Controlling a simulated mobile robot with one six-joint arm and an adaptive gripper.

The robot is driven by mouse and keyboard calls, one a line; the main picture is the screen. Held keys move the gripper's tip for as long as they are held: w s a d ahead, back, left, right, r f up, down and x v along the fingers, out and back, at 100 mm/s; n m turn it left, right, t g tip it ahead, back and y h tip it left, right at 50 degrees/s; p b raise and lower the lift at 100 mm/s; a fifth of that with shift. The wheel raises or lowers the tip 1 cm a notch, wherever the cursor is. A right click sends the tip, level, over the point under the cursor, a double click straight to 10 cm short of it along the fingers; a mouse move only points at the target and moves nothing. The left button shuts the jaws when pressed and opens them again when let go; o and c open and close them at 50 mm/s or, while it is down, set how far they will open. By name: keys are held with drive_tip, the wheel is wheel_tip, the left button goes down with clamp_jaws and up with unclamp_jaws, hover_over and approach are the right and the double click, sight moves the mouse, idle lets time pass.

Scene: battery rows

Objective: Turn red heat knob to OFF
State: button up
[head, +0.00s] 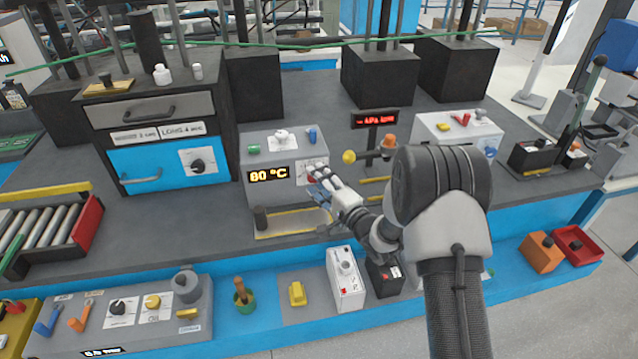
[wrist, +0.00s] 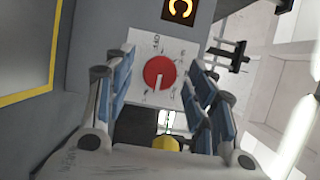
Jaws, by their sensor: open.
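The red heat knob (wrist: 159,73) is round with a white pointer mark on its lower part, and sits on a white dial plate (wrist: 146,48) with small labels too blurred to read. In the head view, the plate (head: 314,168) is on the front of a grey box (head: 272,185) with an "80 °C" display (head: 268,173). My gripper (head: 319,182) reaches to this front and partly hides the knob. In the wrist view, my gripper (wrist: 161,62) is open, with blue-padded fingers on either side of the knob. I see no contact with it.
A yellow-edged tray (head: 290,232) lies below the box's front. A dark cylinder (head: 261,218) stands at its left. A stand with a yellow ball (head: 349,157) is close to the right of my gripper.

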drive_tip(key=shift+c, duration=0.6)
drive_tip(key=c, duration=0.9)
drive_tip(key=shift+c, duration=0.2)
